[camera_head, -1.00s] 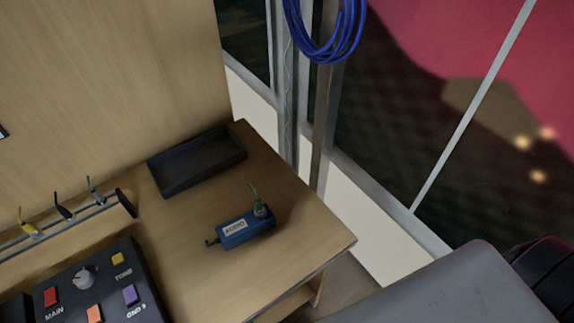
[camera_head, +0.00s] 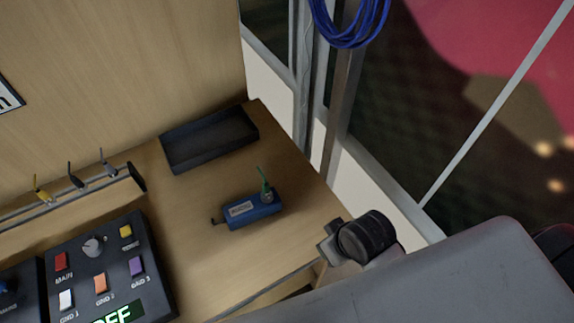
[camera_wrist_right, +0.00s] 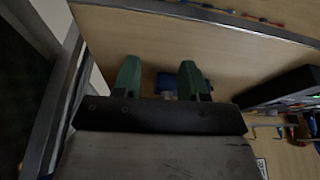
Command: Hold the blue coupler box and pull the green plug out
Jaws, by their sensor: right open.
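The blue coupler box (camera_head: 240,210) lies on the wooden table near its right edge, with a white label on top. The green plug (camera_head: 265,186) stands up from the box's right end, seated in it. My right gripper (camera_wrist_right: 161,76) is open in the right wrist view, its two greenish fingers apart. The blue box shows there beyond them (camera_wrist_right: 187,69), partly hidden by one finger. In the head view the dark end of my right arm is right of the table corner, apart from the box. My left gripper is not in view.
A black tray (camera_head: 168,151) lies at the back of the table. A control panel (camera_head: 75,247) with coloured switches is at lower left, below a rail (camera_head: 120,187) with several hanging plugs. A coiled blue cable (camera_head: 350,38) hangs on the window post. Table around the box is clear.

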